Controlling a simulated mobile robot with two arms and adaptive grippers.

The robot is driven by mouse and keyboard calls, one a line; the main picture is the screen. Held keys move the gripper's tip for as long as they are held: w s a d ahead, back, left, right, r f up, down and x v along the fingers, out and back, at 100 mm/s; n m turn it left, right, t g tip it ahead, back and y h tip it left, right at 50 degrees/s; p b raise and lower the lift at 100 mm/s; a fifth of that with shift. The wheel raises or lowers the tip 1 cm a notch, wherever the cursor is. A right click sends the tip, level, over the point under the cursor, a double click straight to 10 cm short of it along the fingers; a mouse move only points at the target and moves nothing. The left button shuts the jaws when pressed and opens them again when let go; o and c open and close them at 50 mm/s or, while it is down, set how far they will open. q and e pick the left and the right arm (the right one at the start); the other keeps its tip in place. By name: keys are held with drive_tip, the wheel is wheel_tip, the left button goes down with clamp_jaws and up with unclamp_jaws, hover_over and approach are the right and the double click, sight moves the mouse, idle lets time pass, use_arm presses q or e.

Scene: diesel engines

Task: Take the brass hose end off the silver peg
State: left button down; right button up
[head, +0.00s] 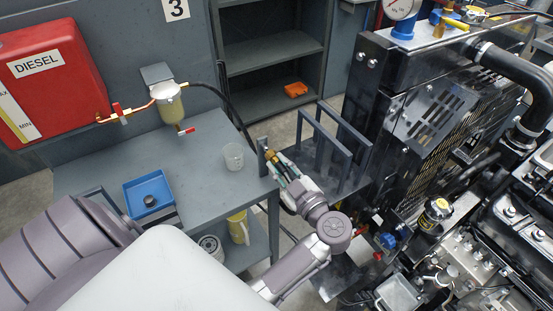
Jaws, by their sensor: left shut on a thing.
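The brass hose end (271,157) shows as a small brass-coloured piece at the right edge of the grey bench, beside a short grey upright bracket (262,156). My left gripper (279,170) reaches it from the lower right, and its fingers are shut on it. The black hose (236,112) runs from the fuel filter down toward the brass piece. The silver peg cannot be made out; the bracket and my fingers crowd that spot, so I cannot tell whether the hose end is around it. My right gripper is not in view.
A clear cup (233,157) stands on the bench close to my left gripper. A blue tray (150,192) lies further left. The red diesel tank (47,80) and the fuel filter (169,103) are behind. Grey upright frames (318,140) and the engine (430,120) stand at right.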

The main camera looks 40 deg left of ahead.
sight(286, 173)
use_arm(q)
drive_tip(key=shift+p+v, duration=0.4)
drive_tip(key=shift+v, duration=1.1)
